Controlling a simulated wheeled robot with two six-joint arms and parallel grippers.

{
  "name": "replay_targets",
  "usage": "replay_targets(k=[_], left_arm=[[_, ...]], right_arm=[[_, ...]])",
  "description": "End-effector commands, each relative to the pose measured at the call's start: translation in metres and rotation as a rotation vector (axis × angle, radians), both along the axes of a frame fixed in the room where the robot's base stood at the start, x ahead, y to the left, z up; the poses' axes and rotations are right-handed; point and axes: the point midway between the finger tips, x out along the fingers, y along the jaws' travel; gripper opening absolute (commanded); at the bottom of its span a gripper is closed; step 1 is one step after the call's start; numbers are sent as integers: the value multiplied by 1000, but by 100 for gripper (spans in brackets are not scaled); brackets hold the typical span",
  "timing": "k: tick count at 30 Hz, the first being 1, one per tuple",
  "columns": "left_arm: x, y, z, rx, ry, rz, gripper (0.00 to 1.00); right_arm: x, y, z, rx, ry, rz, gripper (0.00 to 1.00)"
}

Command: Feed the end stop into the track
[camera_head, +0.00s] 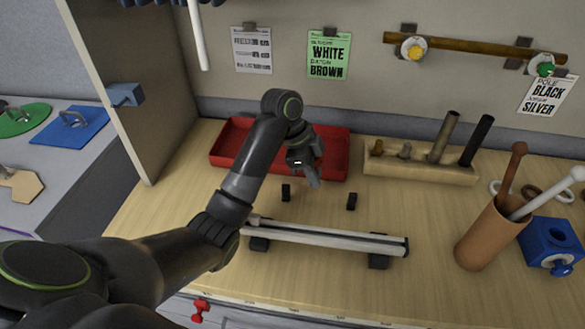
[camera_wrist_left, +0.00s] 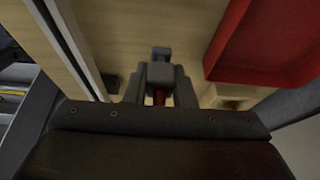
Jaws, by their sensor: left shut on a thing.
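The track (camera_head: 325,238) is a pale rail lying left to right on dark supports near the table's front. It also shows at the left of the left wrist view (camera_wrist_left: 68,45). My left gripper (camera_head: 312,176) is above the table, behind the track and in front of the red tray. My right gripper is not in view.
Two small black blocks (camera_head: 286,191) (camera_head: 351,201) stand between the track and red tray (camera_head: 228,155). A wooden peg rack (camera_head: 420,168) is at the back right. A brown holder (camera_head: 480,240) and a blue block (camera_head: 552,240) stand at the right.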

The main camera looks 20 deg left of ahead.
Motion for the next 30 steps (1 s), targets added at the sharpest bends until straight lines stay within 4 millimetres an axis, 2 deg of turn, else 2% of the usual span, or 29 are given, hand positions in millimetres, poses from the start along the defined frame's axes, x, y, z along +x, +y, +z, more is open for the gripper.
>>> replay_targets(k=[3,7,20,30], left_arm=[[3,-11,0,-1,-1,-1,1],[4,-15,0,0,0,0,1],[4,-16,-2,0,0,0,1],[4,-16,-19,0,1,1,1]], right_arm=[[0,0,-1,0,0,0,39],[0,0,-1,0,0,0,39],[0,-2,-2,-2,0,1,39],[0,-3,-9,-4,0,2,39]])
